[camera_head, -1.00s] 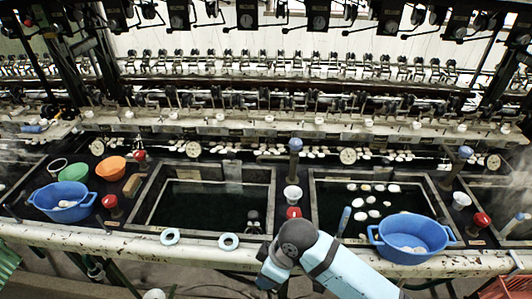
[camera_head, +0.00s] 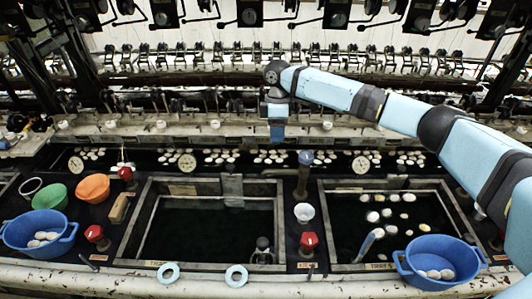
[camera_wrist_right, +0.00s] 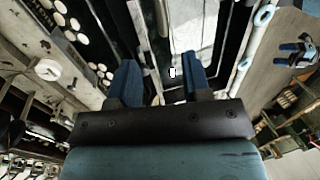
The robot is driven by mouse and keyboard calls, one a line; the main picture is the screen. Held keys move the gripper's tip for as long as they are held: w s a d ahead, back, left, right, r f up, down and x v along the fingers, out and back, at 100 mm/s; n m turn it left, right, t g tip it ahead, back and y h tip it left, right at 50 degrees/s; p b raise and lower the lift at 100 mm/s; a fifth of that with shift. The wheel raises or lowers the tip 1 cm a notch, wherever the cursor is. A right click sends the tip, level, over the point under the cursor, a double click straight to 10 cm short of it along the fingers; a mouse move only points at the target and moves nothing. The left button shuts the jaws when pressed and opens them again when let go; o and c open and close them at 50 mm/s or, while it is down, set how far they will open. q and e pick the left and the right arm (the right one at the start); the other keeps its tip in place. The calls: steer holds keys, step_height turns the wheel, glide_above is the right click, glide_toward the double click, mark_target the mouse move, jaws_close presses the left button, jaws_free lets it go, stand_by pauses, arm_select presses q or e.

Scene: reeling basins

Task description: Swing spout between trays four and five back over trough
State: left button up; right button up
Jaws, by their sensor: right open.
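My right gripper (camera_head: 277,133) hangs pointing down above the back ledge, a little left of the post between the two basins. In the right wrist view its two blue fingers (camera_wrist_right: 160,80) stand apart with nothing held. A post (camera_head: 303,180) with a blue-grey top (camera_head: 305,157) stands between the left basin (camera_head: 140,222) and the right basin (camera_head: 320,215). The gripper is apart from it. The spout's arm and outlet are not clear. I cannot read the tray numbers. My left gripper is not clearly seen.
A white cup (camera_head: 304,212) and red knob (camera_head: 309,242) stand in front of the post. Blue tubs (camera_head: 30,232) (camera_head: 462,262) flank the basins, with green (camera_head: 50,196) and orange (camera_head: 92,188) bowls at left. Reeling machinery (camera_head: 170,103) crowds the back.

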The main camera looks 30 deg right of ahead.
arm_select(q)
steer(key=shift+s+r+p, duration=0.6)
steer(key=shift+r+p, duration=0.25)
arm_select(e)
steer(key=x, duration=1.2)
steer(key=shift+s+d+f, duration=0.1)
steer(key=shift+s+d, duration=0.1)
jaws_close()
